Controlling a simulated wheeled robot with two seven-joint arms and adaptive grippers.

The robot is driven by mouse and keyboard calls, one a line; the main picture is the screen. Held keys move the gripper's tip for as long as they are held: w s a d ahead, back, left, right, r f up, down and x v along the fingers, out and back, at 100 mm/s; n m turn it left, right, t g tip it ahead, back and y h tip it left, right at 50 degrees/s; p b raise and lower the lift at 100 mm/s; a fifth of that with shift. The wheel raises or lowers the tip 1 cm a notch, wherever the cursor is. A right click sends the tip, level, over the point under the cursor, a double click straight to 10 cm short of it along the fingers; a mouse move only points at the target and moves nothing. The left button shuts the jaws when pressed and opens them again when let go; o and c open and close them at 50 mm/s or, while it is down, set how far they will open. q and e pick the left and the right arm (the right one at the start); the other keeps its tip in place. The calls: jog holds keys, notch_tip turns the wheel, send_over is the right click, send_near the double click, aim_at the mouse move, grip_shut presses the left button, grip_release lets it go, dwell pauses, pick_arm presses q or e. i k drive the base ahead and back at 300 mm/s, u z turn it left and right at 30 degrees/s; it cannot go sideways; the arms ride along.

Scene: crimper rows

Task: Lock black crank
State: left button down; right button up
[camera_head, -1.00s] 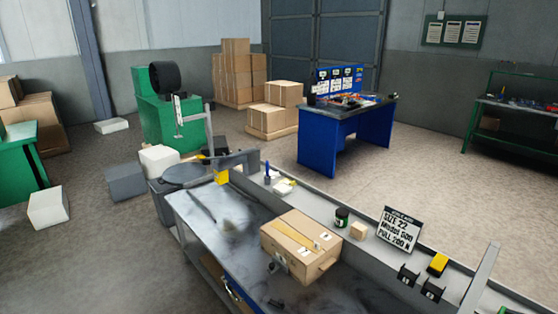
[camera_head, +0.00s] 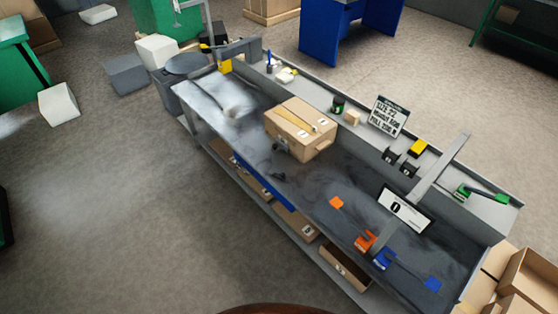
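Orange (camera_head: 366,241) and blue (camera_head: 383,260) crank-like devices stand at the bench's right part, each with a thin dark arm and a coloured end. A green device (camera_head: 484,193) sits on the rear ledge at the right. Neither of my grippers is in view.
The rear ledge carries a sign (camera_head: 389,116), two black holders (camera_head: 390,155), a yellow block (camera_head: 418,147) and a dark jar (camera_head: 338,103). Cardboard boxes (camera_head: 525,280) stand beyond the right end. Floor in front is clear.

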aim_at(281, 177)
jog(key=z, duration=0.2)
jog(key=k, duration=0.3)
jog(key=u, duration=1.45)
jog(key=i, duration=1.2)
jog(key=z, duration=0.25)
